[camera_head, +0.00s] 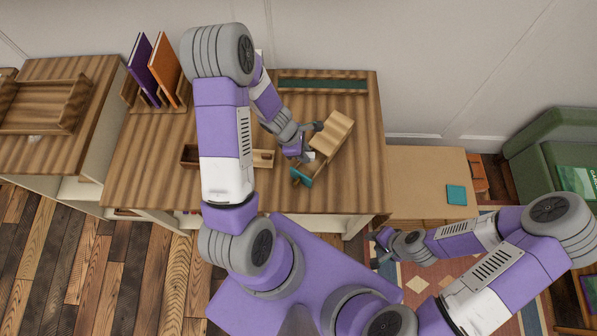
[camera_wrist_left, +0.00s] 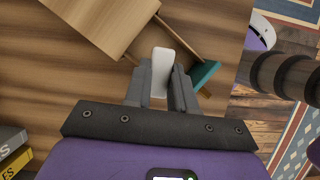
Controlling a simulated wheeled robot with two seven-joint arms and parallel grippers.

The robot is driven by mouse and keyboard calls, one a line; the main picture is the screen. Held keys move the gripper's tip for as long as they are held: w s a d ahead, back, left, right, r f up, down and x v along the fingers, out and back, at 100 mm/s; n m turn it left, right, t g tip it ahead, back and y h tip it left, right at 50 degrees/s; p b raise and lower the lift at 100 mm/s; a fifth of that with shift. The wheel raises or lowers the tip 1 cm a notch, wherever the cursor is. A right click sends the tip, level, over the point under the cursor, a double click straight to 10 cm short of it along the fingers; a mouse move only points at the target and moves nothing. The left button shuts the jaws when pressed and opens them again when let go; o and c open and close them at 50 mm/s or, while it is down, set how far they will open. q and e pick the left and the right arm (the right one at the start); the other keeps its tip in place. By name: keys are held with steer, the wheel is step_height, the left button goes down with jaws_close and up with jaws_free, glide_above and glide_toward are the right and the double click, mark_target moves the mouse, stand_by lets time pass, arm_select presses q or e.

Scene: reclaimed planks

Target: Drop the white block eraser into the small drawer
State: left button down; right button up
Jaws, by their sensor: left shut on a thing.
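My left gripper (camera_head: 305,158) is shut on the white block eraser (camera_wrist_left: 162,68), which sticks out beyond the fingertips in the left wrist view. A bit of the eraser (camera_head: 311,155) shows in the head view. The small wooden drawer unit (camera_head: 333,132) stands turned at an angle on the desk. Its small drawer is pulled out towards the front left, with a teal front (camera_head: 302,177) that also shows in the left wrist view (camera_wrist_left: 205,74). My right gripper (camera_head: 377,249) is open and empty, off the desk's right side.
A wooden desk (camera_head: 150,170) carries a rack with purple and orange books (camera_head: 163,68), a long tray (camera_head: 322,84) at the back, and small wooden boxes (camera_head: 263,158) left of the gripper. A lower table (camera_head: 415,175) with a teal square (camera_head: 456,195) stands to the right.

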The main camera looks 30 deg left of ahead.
arm_select(q)
steer(key=shift+f, duration=0.3)
steer(key=c, duration=0.9)
jaws_free()
steer(key=shift+o, duration=0.2)
steer(key=shift+r, duration=0.15)
steer(key=p+v, duration=0.3)
steer(key=v, duration=0.4)
steer(key=shift+a+p, duration=0.15)
steer(key=shift+p, duration=0.15)
steer(key=shift+s+r, duration=0.1)
steer(key=shift+s, duration=0.05)
